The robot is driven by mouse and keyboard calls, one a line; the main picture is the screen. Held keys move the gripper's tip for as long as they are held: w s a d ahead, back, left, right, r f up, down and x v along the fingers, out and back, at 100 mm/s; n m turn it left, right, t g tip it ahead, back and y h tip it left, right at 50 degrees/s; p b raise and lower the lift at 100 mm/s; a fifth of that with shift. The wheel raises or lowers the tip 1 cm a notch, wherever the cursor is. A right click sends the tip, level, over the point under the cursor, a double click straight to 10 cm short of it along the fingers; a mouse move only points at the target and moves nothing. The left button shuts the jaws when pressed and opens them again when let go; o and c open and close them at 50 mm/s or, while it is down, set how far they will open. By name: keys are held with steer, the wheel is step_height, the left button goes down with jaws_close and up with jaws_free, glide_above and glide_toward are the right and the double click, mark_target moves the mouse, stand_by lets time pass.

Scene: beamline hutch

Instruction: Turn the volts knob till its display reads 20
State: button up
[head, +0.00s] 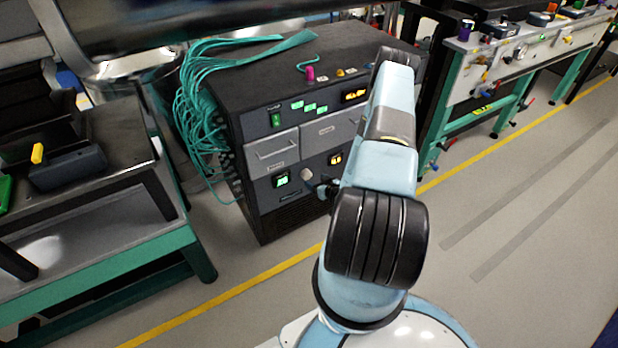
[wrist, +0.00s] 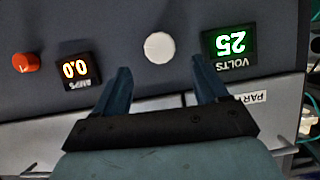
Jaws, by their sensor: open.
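The volts display (wrist: 230,45) glows green at the right of the wrist view, upside down, and appears to read 25. A pale round knob (wrist: 159,47) sits beside it on the dark panel. My gripper (wrist: 160,75) is open, its two dark blue fingers pointing at the panel on either side of the knob's line. The fingertips look just short of the knob, and no contact shows. In the head view, the volts display (head: 281,180) and knob (head: 307,174) are low on the rack's front. My arm hides part of the front there.
An orange-red knob (wrist: 26,63) and the amps display (wrist: 77,69), reading 0.0, are beyond the left finger. The rack (head: 262,215) has drawers (head: 272,152) above the knob row. Teal cables (head: 195,110) hang down its left side. A bench (head: 110,245) stands at left.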

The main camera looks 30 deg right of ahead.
mark_target(307, 176)
steer(key=x, duration=0.7)
steer(key=c, duration=1.1)
steer(key=shift+o, duration=0.2)
steer(key=shift+a+n+h, duration=0.1)
steer(key=shift+n+h, duration=0.3)
steer(key=shift+n, duration=0.2)
steer(key=shift+s+n+h, duration=0.1)
steer(key=shift+n+h, duration=0.6)
steer(key=shift+n, duration=0.1)
steer(key=o, duration=1.1)
steer(key=shift+c, duration=0.2)
